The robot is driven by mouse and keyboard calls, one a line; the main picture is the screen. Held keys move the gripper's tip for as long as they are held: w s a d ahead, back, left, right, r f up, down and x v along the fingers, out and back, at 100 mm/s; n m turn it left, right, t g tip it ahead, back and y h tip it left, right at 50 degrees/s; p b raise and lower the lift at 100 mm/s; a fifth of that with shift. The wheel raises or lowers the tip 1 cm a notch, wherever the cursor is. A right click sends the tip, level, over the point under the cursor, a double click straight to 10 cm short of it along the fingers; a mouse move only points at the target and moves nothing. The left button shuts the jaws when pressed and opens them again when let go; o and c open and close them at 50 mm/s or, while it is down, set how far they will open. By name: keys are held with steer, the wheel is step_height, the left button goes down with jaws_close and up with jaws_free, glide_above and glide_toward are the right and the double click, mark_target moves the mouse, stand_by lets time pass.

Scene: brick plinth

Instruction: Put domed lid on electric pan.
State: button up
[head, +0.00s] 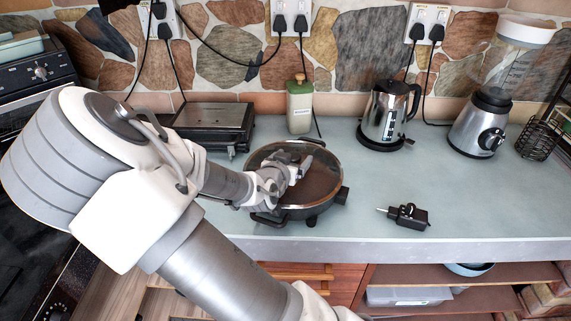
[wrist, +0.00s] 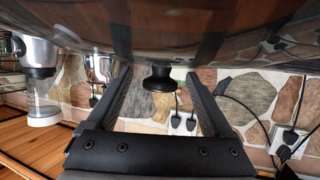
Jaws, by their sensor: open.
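The round dark electric pan (head: 330,203) stands on the counter near its front edge, with black side handles. A glass domed lid (head: 318,188) with a thin rim shows over the pan's opening and appears to rest on it; exact seating is hard to tell. My gripper (head: 298,167) is over the lid and hides part of it. In the wrist view the lid's glossy surface (wrist: 225,35) fills the top. Its black knob (wrist: 160,80) lies between the two spread fingers of my gripper (wrist: 160,74), with gaps on both sides.
A black probe plug (head: 408,216) lies on the counter right of the pan. A kettle (head: 388,115), a blender (head: 487,115) and a wire rack (head: 540,135) stand behind right. A green bottle (head: 300,106) and a black grill (head: 212,122) stand behind. The right front counter is mostly clear.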

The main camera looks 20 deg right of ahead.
steer(key=p+v, duration=0.1)
steer(key=v, duration=0.3)
steer(key=p+v, duration=0.2)
steer(key=v, duration=0.2)
steer(key=r+p+v, duration=0.1)
steer(key=v, duration=0.3)
steer(key=shift+w, duration=0.15)
steer(key=shift+f+p+v, duration=0.15)
steer(key=shift+p+v, duration=1.1)
steer(key=shift+p, duration=1.35)
steer(key=shift+f+p+v, duration=0.15)
steer(key=shift+p+v, duration=1.1)
steer(key=shift+p, duration=1.3)
steer(key=shift+a+f, duration=0.1)
